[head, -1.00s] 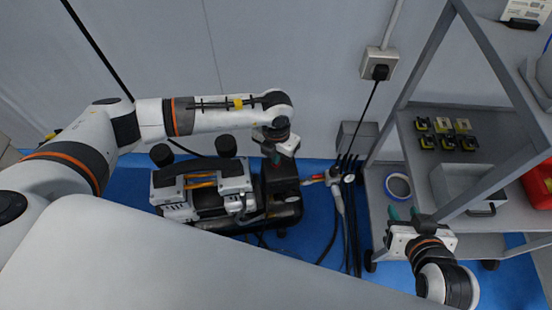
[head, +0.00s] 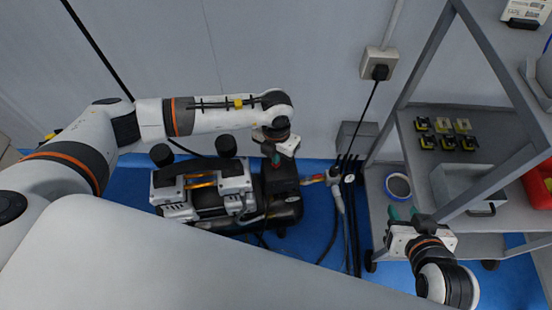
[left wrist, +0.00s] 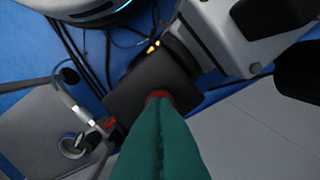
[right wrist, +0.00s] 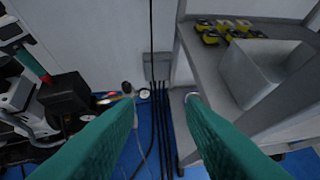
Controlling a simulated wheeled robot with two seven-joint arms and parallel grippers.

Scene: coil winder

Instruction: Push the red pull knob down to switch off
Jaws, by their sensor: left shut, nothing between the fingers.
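The red pull knob (left wrist: 158,97) sits on top of the compressor's black switch box (left wrist: 135,100) in the left wrist view. My left gripper (left wrist: 157,108) is shut and empty, and its green fingertips are right over the knob, seeming to touch it and covering much of it. The right wrist view shows a bit of the red knob (right wrist: 46,78) under the left fingertips. In the head view the left gripper (head: 275,159) stands above the black box, with the knob hidden. My right gripper (head: 402,212) is open and empty near the shelf cart, away from the compressor.
The compressor (head: 205,190) stands on the blue floor by the wall. Hoses and cables (head: 347,205) run beside it. A grey shelf cart (head: 455,165) on the right holds a tape roll (head: 398,186), a grey bin (head: 465,182) and several small yellow-black parts (head: 445,135).

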